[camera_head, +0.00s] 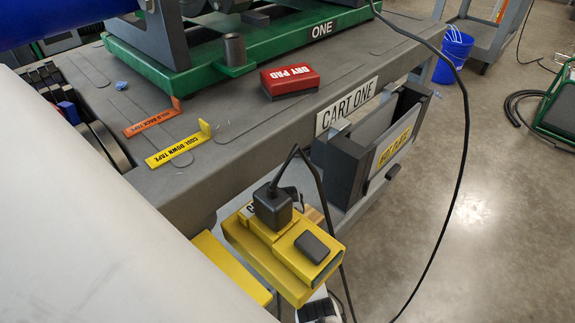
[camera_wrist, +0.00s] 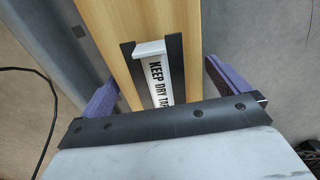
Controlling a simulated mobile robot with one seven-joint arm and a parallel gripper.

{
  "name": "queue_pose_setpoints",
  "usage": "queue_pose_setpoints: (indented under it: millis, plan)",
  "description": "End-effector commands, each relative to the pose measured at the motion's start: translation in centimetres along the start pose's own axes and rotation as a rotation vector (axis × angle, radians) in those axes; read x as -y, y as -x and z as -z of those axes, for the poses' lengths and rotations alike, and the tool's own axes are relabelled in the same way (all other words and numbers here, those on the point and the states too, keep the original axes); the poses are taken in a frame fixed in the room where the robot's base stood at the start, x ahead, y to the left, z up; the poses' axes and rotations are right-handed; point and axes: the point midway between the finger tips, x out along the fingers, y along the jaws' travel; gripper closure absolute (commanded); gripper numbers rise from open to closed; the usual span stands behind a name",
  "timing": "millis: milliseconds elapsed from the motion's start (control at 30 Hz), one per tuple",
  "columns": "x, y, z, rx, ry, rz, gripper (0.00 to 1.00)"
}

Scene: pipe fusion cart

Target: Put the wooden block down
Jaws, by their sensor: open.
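In the wrist view a pale wooden block (camera_wrist: 116,40) runs up the picture, between the purple fingers of my gripper (camera_wrist: 163,88). The fingers are open, with a visible gap on each side of the wood. A white tag reading KEEP DRY TAPE (camera_wrist: 158,80) sits in a dark strip along the wood. The block's lower end is hidden behind my gripper's dark front plate. In the head view a small piece of wood (camera_head: 314,214) shows behind a yellow box; I cannot tell whether it is the same block. My gripper is not clearly seen there.
The grey cart top (camera_head: 250,130) holds a red DRY PAD box (camera_head: 289,80), an orange tag (camera_head: 152,120) and a yellow tag (camera_head: 177,148). A yellow box (camera_head: 285,250) with a plug and cables hangs at the cart's front. A black cable crosses the right side.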

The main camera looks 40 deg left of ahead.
Motion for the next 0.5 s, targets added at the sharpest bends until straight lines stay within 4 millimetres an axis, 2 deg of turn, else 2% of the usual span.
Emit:
queue_pose_setpoints:
  millis: [167, 500]
  plan:
    - [0.1, 1.4, 0.0, -0.002, 0.0, 0.003, 0.0]
    - [0.1, 8.5, 0.0, -0.002, 0.0, 0.003, 0.0]
